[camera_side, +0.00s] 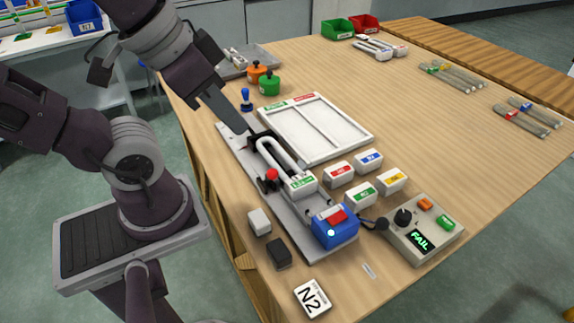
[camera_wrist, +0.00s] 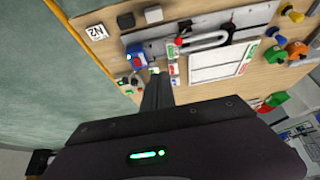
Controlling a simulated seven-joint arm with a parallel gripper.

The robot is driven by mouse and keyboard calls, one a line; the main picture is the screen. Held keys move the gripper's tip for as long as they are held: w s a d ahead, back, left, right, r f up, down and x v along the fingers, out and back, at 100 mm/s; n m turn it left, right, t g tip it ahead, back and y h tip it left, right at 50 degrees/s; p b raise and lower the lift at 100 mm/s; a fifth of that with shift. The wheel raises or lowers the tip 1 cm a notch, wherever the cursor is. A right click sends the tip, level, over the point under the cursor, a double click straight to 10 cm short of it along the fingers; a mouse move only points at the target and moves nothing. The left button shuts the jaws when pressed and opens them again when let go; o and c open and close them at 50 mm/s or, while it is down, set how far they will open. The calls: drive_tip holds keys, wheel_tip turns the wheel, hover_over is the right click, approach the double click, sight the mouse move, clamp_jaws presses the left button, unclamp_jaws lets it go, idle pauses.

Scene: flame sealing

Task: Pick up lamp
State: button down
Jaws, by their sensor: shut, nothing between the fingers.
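A lamp with a white U-shaped tube (camera_side: 285,153) and a white, green-labelled base (camera_side: 301,184) lies on a grey fixture plate (camera_side: 232,152). Its tube also shows in the wrist view (camera_wrist: 207,38). My gripper (camera_side: 243,130) is shut and empty, its tip just above and behind the curved end of the tube in the side view. I cannot tell whether it touches anything there. In the wrist view my gripper's dark fingers (camera_wrist: 156,76) point toward the bench, with the fixture beyond them.
A blue block (camera_side: 336,227) stands at the plate's front end, beside a control box (camera_side: 424,229) reading FAIL. A red knob (camera_side: 271,174) stands beside the lamp. A white divided tray (camera_side: 313,130) and several labelled blocks (camera_side: 338,173) lie to the right.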

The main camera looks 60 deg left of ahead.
drive_tip(key=c, duration=2.2)
unclamp_jaws()
drive_tip(key=c, duration=0.5)
unclamp_jaws()
drive_tip(key=w+a+f+n+g, duration=0.2)
drive_tip(key=w+a+f+n, duration=0.1)
drive_tip(key=w+n, duration=0.25)
drive_tip(key=w+a+f+n+g, duration=0.1)
drive_tip(key=w+a+f+n, duration=0.1)
drive_tip(key=w+f+n, duration=0.3)
drive_tip(key=w+a+f+n+g, duration=0.1)
drive_tip(key=a+f+n, duration=0.1)
drive_tip(key=f, duration=0.3)
drive_tip(key=w+a+f+n, duration=0.2)
drive_tip(key=a+f+n, duration=0.1)
drive_tip(key=f, duration=0.3)
drive_tip(key=w+a+f+n+g, duration=0.1)
drive_tip(key=a+f+n, duration=0.1)
drive_tip(key=f, duration=0.3)
drive_tip(key=shift+w+a+f+n+g, duration=0.3)
drive_tip(key=shift+w+a+f, duration=0.1)
drive_tip(key=shift+a, duration=0.3)
